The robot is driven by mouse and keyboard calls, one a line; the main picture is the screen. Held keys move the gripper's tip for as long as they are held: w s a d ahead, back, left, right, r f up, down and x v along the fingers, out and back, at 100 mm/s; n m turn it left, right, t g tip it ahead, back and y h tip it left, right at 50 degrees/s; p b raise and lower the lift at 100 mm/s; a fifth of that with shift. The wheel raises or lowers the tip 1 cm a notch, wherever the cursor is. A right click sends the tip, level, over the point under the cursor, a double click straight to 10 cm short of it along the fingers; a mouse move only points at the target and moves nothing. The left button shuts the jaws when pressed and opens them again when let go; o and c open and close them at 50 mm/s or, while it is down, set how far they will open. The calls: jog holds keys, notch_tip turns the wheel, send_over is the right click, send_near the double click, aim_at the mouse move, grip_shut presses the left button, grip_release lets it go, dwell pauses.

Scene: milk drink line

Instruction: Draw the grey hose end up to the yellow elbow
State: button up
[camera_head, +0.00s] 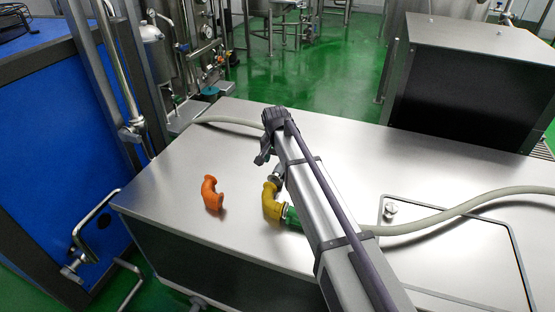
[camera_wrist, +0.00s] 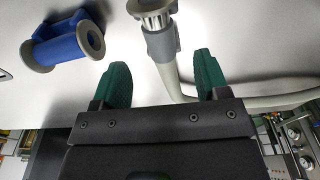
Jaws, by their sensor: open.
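In the wrist view the grey hose end (camera_wrist: 160,42) has a ribbed metal tip and a grey collar. It lies just beyond the gap between my fingertips, and its hose bends away behind the right finger. My gripper (camera_wrist: 161,65) is open, with green fingers apart and nothing held. In the head view my arm hides the hose end and most of the gripper.
An orange elbow (camera_head: 211,194) lies left of the yellow one. A blue spool-shaped part with grey flanges (camera_wrist: 65,46) is left of the hose end. Grey hose (camera_head: 460,210) crosses the table's right side; another stretch shows at the back left (camera_head: 225,120). The left front table top is clear.

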aim_at(278, 168)
jog(key=f+b, duration=0.1)
jog(key=f, duration=0.1)
jog(key=f+b, duration=0.4)
jog(key=f, duration=0.1)
jog(key=shift+w+d, duration=0.1)
jog(key=shift+w, duration=0.3)
jog(key=shift+r, duration=0.1)
grip_shut()
